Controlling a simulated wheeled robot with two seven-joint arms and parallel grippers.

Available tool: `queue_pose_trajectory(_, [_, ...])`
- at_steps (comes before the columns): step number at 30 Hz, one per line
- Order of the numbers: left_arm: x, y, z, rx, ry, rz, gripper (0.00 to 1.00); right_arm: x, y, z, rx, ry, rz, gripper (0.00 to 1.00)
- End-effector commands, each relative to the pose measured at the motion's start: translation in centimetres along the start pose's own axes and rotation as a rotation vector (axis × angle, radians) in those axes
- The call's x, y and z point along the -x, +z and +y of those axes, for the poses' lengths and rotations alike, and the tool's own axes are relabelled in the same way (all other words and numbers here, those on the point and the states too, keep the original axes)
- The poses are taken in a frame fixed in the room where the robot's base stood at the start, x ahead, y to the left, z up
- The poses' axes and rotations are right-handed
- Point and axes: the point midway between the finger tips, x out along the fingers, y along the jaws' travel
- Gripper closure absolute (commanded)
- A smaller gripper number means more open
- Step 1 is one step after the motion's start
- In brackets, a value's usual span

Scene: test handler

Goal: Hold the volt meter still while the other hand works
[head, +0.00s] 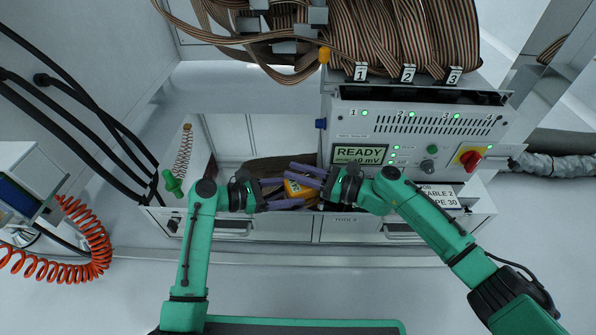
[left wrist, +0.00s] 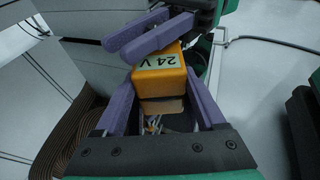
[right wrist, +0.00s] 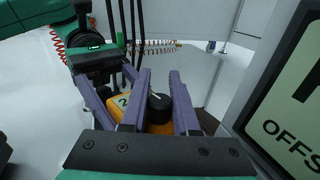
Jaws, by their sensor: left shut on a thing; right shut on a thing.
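The volt meter is a small orange box (head: 297,188) with a "24 V" label and a black dial knob. In the left wrist view (left wrist: 160,75) its label faces the camera. My left gripper (head: 287,193) is shut on the box, one purple finger on each side. My right gripper (head: 305,172) comes from the right and reaches over the meter. In the right wrist view the black knob (right wrist: 160,108) sits between its fingers, and it is shut on the meter there. The fingers hide part of the meter.
The test machine (head: 419,128) stands just behind my right gripper, with a lit "READY" screen (head: 360,155) and a red rotary switch (head: 469,158). Ribbon cables (head: 400,40) hang above. A drawer marked "TOOLS" (head: 345,230) lies below. Black hoses (head: 85,115) are at left.

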Motion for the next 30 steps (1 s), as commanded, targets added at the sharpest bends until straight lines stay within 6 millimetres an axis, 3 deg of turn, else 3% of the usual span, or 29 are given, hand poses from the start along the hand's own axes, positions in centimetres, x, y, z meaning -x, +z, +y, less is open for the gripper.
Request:
queue_pose_trajectory(2, [0.0,0.0,-0.1,0.000,-0.004,0.001,0.63,0.0,0.1,-0.1,0.001,-0.003,-0.001,1.00])
queue_pose_trajectory(3, [0.0,0.0,-0.1,0.000,-0.004,0.001,0.63,0.0,0.1,-0.1,0.001,-0.003,-0.001,0.56])
queue_pose_trajectory(4, [0.0,0.0,-0.1,0.000,-0.003,0.001,0.63,0.0,0.1,-0.1,0.001,-0.003,-0.001,0.45])
queue_pose_trajectory(5, [0.0,0.0,-0.1,0.000,-0.003,0.000,0.63,0.0,0.1,-0.1,0.001,-0.003,-0.001,0.40])
queue_pose_trajectory(16, [0.0,0.0,0.0,0.000,0.000,0.000,0.63,0.1,0.8,-0.1,0.004,-0.001,0.000,0.40])
queue_pose_trajectory(25, [0.0,0.0,0.0,-0.001,0.000,0.000,0.63,0.1,7.7,-0.1,0.007,-0.001,-0.001,0.40])
queue_pose_trajectory(30, [0.0,0.0,0.0,-0.001,0.000,0.000,0.63,0.1,9.9,-0.1,0.003,-0.002,-0.001,0.40])
